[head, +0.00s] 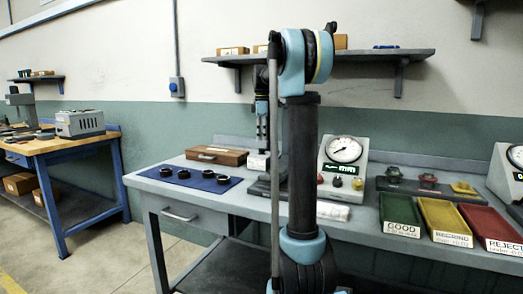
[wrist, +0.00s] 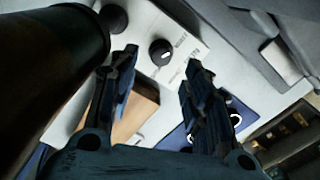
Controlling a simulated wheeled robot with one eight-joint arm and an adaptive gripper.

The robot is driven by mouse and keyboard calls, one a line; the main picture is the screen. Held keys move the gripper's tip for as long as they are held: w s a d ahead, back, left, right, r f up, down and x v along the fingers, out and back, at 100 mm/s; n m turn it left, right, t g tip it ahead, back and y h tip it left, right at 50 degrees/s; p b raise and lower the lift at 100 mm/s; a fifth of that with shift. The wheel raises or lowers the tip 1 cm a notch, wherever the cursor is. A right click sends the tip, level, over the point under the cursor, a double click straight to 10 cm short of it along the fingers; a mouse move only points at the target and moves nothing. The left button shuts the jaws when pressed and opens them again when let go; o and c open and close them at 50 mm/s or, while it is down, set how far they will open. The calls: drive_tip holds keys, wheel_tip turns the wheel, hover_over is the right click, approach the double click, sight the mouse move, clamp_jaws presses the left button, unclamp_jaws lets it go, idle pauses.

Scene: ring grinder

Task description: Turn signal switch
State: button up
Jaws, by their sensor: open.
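A black round knob with a white pointer mark (wrist: 161,52) sits on a white labelled panel (wrist: 190,48) in the wrist view. It looks like the signal switch; the label is too blurred to read surely. My gripper (wrist: 158,70) is open, with its two dark fingers apart on either side of the knob in the picture and nothing between them. The knob appears beyond the fingertips, not touched. In the head view my gripper (head: 262,138) hangs pointing down over a small white box (head: 257,162), just left of my arm. The knob itself cannot be made out there.
A wooden case (head: 216,155) and a blue mat (head: 203,182) with several black rings lie left on the bench. A dial gauge unit (head: 343,150) stands to the right. Green, yellow and red trays (head: 401,211) line the right front. A shelf (head: 385,54) hangs above.

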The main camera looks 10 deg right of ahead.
sight(262, 149)
drive_tip(key=shift+f, duration=3.05)
clamp_jaws()
